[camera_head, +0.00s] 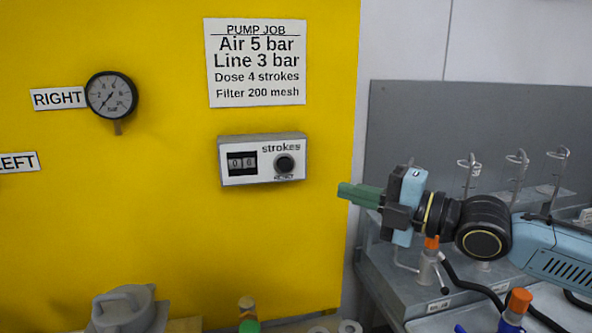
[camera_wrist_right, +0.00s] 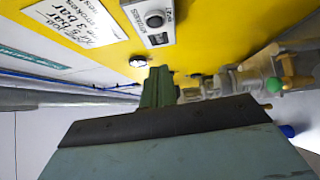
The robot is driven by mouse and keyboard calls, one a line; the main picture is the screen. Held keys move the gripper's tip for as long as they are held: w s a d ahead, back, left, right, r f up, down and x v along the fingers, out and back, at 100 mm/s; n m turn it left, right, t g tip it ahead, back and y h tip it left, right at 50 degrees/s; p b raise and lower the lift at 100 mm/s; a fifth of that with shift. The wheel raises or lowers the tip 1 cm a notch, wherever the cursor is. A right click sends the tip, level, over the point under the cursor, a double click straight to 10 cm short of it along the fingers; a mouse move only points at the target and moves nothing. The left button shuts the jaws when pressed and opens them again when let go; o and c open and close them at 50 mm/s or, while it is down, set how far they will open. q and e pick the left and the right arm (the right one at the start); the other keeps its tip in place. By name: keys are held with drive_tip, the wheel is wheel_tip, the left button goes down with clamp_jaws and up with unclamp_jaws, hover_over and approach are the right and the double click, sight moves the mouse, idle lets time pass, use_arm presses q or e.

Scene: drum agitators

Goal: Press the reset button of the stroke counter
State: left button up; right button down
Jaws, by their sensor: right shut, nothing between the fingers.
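The stroke counter (camera_head: 262,159) is a grey-white box on the yellow wall, labelled "strokes", with a dark display window (camera_head: 242,163) showing digits that look like 0 and 6. Its round black reset button (camera_head: 285,164) is at the right of the box. In the right wrist view the counter (camera_wrist_right: 157,38) and its button (camera_wrist_right: 154,20) show near the top, tilted. My right gripper (camera_head: 344,193), with green fingers, is shut and empty, to the right of the counter and a little lower, apart from it. It also shows in the wrist view (camera_wrist_right: 158,72). My left gripper is out of view.
A "PUMP JOB" sign (camera_head: 255,62) hangs above the counter and a pressure gauge (camera_head: 111,95) is at upper left. A grey rack (camera_head: 420,285) with several hooks stands at right, below and behind my right arm. The wall between gripper and counter is clear.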

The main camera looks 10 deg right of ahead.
use_arm(q)
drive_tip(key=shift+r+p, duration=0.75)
drive_tip(key=shift+p, duration=0.05)
use_arm(e)
approach(280, 167)
drive_tip(key=shift+x, duration=2.9)
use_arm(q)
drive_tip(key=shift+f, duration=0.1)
